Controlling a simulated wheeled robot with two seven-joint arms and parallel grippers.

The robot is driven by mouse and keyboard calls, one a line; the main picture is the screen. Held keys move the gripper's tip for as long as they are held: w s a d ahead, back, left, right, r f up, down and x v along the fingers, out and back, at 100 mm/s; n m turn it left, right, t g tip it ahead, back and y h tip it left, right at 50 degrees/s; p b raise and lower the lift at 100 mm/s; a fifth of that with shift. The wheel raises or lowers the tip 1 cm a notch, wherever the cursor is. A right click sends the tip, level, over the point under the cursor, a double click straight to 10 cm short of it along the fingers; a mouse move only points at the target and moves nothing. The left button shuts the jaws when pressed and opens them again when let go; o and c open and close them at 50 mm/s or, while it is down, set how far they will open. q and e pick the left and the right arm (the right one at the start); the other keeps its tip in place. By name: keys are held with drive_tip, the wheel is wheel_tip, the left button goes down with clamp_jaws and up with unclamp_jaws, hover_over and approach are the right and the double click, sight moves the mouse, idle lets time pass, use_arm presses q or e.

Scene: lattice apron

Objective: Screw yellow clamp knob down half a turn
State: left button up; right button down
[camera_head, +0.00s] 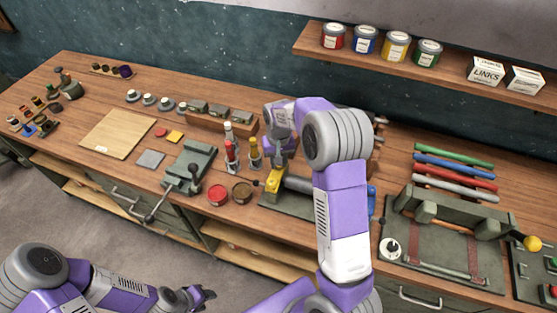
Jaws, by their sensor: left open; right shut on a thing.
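My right arm reaches over the bench from the front. Its gripper (277,166) points down and is shut on the yellow clamp knob, mostly hidden between the fingers. The yellow clamp (274,184) shows just below the fingers, on a dark green base (285,205) with a grey cylinder (298,184) beside it. My forearm hides the right part of this fixture. My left gripper (203,296) is open and empty, low in front of the bench, far from the clamp.
Left of the clamp stand bottles (231,156), a red tin (217,194) and a green vise (190,168). A large green frame fixture (450,220) and coloured rods (455,170) are on the right. A shelf (450,75) with paint cans hangs behind.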

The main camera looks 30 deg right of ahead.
drive_tip(key=m, duration=0.4)
drive_tip(key=shift+w+r+m+p, duration=0.15)
drive_tip(key=shift+r+m+p, duration=0.05)
drive_tip(key=shift+m+p, duration=0.5)
drive_tip(key=shift+m, duration=1.4)
drive_tip(key=c, duration=0.9)
unclamp_jaws()
drive_tip(key=shift+f, duration=0.1)
drive_tip(key=shift+o, duration=0.2)
wheel_tip(320, 180, up, 8)
drive_tip(key=shift+f, duration=0.2)
